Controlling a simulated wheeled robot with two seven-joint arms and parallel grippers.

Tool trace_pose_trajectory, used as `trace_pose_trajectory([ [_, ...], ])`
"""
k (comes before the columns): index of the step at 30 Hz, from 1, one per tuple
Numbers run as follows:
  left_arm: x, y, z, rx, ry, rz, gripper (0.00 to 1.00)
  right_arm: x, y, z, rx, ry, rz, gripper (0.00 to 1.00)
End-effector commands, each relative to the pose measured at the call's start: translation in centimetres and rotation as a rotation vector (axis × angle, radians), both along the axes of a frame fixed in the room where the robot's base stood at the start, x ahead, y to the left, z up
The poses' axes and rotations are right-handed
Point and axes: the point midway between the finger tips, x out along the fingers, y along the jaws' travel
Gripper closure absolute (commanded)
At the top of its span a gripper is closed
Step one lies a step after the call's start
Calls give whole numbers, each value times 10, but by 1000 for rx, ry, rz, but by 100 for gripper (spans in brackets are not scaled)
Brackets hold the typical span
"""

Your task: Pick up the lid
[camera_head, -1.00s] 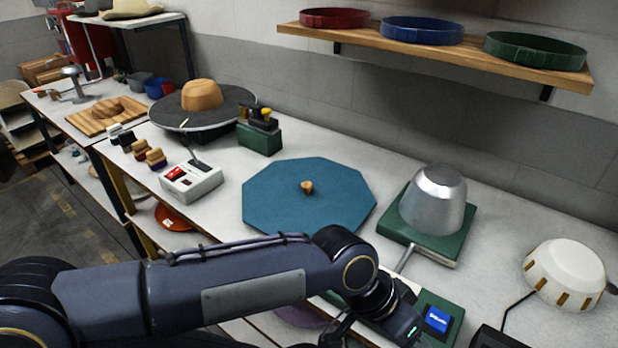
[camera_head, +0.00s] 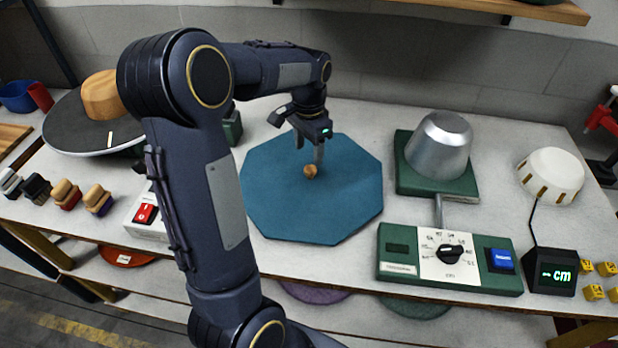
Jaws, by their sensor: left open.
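The lid (camera_head: 345,203) is a flat teal octagonal board with a small round wooden knob (camera_head: 310,171) at its middle. It lies flat on the grey worktop. My left gripper (camera_head: 308,146) is over the lid, just above and behind the knob, pointing down. Its jaws are open, and one finger shows close to the knob; I cannot tell if it touches. The rest of the jaws is partly hidden by the wrist. My right gripper is not in view.
The silver hat block on its green base (camera_head: 440,150) and the green control panel (camera_head: 450,262) stand right of the lid. A grey disc with a wooden crown (camera_head: 75,125) and a white switch box (camera_head: 147,215) are on the left. A shelf (camera_head: 500,8) hangs above.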

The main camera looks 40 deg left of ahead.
Motion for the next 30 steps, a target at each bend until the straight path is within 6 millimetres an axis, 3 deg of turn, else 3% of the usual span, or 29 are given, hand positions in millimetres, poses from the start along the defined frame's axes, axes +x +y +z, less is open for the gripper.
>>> trace_pose_trajectory([
  [12, 2, -1, -56, -3, 2, 2, 45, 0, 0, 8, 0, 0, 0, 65],
  [21, 2, -1, -63, -2, -1, 2, 45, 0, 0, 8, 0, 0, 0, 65],
  [30, 2, -1, -63, -2, -1, 2, 82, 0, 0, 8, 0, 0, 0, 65],
])
